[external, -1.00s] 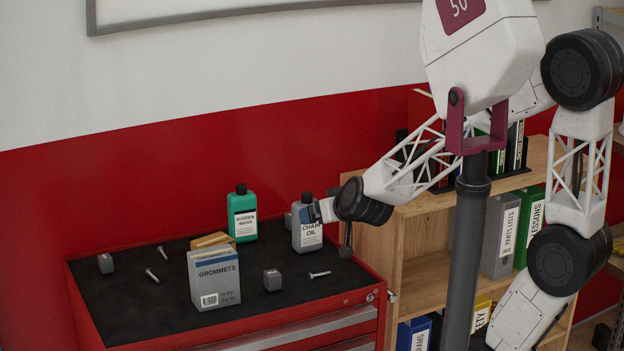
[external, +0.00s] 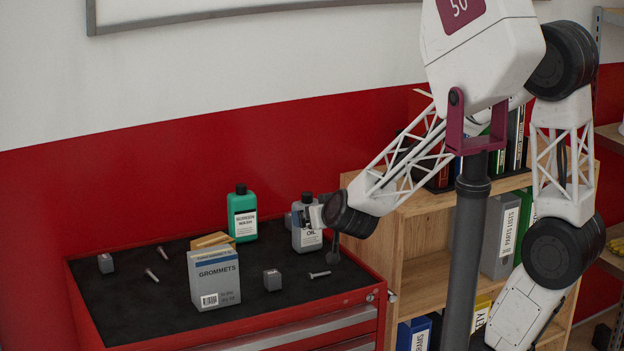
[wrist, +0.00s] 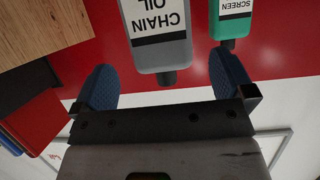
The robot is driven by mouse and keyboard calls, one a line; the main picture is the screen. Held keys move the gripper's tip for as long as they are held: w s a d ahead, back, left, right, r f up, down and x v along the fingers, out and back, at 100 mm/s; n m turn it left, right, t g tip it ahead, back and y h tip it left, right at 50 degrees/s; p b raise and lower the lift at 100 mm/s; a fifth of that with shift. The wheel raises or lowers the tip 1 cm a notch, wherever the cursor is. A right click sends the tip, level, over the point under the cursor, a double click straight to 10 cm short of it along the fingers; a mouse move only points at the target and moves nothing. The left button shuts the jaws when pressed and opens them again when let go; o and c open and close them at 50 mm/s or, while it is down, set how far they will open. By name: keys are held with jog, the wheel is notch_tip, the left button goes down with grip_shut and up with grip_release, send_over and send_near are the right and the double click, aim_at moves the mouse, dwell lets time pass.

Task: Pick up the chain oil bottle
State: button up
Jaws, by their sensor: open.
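The chain oil bottle (external: 306,239) is grey with a black cap and a white label. It stands upright near the right back of the black-topped red cabinet (external: 150,317). In the external view my gripper (external: 303,217) is at its upper part and hides some of the bottle. In the wrist view, which looks upside down, the bottle (wrist: 158,50) lies ahead between my two blue fingers, and its black cap reaches into the gap between them. My gripper (wrist: 165,85) is open, with the bottle nearer the middle and clear space on both sides.
A green screen wash bottle (external: 242,215) stands just left of the chain oil. A grommets box (external: 214,280), a tan block (external: 210,240), dark blocks and bolts lie on the cabinet. A wooden shelf with binders (external: 420,255) stands to the right, and a red wall behind.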

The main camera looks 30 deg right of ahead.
jog(key=shift+w+f, duration=0.25)
jog(key=shift+w, duration=0.3)
jog(key=shift+f+x, duration=0.1)
jog(key=shift+x, duration=1.2)
jog(key=shift+f+x, duration=0.15)
jog(key=shift+x, duration=1.15)
jog(key=shift+s, duration=0.1)
jog(key=shift+c, duration=0.3)
jog(key=c, duration=1.1)
jog(key=shift+r, duration=0.15)
